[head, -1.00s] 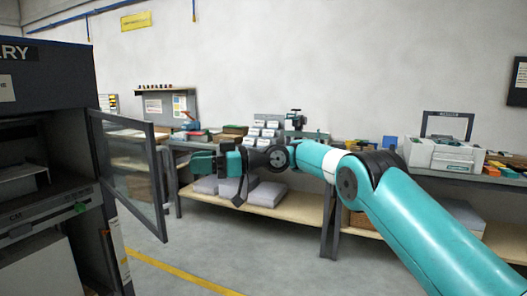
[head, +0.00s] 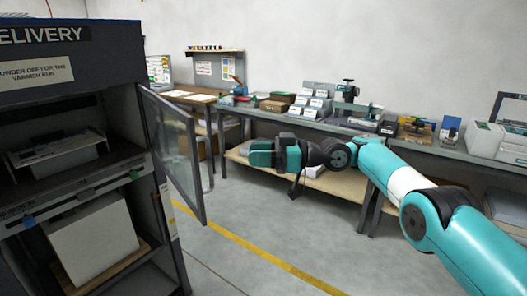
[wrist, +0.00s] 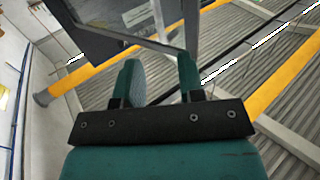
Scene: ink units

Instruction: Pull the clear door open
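The clear door (head: 178,150), a dark-framed see-through panel, stands swung outward from the right side of the dark delivery unit (head: 70,80) in the head view. A handle bar shows along its free edge. My gripper (head: 258,154) is to the right of the door, apart from it, with its teal fingers pointing left. In the wrist view my gripper (wrist: 160,78) is open, with an empty gap between the two fingers. A grey frame (wrist: 160,20) beyond the fingertips looks like part of the door; I cannot tell its exact distance.
The unit's open front shows a shelf and a white stack (head: 95,240) inside. A workbench (head: 330,128) with boxes and tools runs along the wall behind my arm. A yellow line (head: 265,258) crosses the floor, which is clear in front of the unit.

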